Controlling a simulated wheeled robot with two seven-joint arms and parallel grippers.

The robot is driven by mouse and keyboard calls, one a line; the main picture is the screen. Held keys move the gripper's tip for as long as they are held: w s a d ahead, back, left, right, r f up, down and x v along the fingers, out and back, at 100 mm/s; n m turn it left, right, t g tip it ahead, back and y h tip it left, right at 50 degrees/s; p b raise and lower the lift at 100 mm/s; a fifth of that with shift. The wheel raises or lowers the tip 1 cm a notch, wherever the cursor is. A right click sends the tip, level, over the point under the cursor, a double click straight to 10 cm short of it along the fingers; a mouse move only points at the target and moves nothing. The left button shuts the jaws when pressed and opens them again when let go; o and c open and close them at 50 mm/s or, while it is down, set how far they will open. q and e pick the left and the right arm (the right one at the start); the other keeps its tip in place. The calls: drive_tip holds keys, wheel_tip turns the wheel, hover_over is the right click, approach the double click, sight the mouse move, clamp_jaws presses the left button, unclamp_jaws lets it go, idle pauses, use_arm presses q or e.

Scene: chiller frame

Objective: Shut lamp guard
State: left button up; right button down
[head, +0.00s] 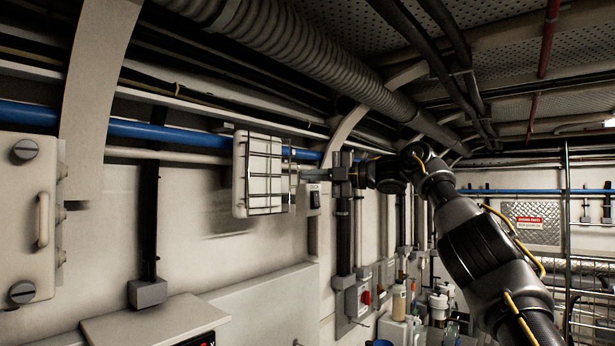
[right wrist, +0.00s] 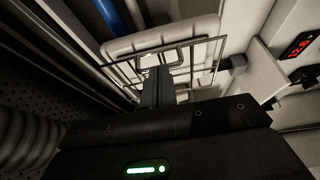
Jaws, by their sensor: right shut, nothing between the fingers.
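The lamp is a white rectangular box (head: 240,172) on the wall, left of centre in the head view. Its wire guard (head: 268,211) is a thin metal grid in front of it, reaching past the lamp's right edge. I cannot tell how wide the gap between them is. My right gripper (head: 301,175) is at the guard's right side, fingers shut and empty. In the right wrist view, the fingers (right wrist: 157,82) point at the guard (right wrist: 218,62), with the lamp (right wrist: 160,38) behind it. Contact with the wires is unclear. My left gripper is out of view.
A blue pipe (head: 165,131) runs along the wall behind the lamp. A small switch box (head: 314,199) sits just below my right gripper. A ribbed duct (head: 300,45) passes overhead. A pale cabinet (head: 265,300) stands below, with open air between.

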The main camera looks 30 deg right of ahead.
drive_tip(key=shift+a, duration=0.1)
idle(0.4)
drive_tip(key=b+v, duration=0.1)
drive_tip(key=v, duration=0.9)
drive_tip(key=shift+s+d, duration=0.3)
drive_tip(key=shift+f, duration=0.1)
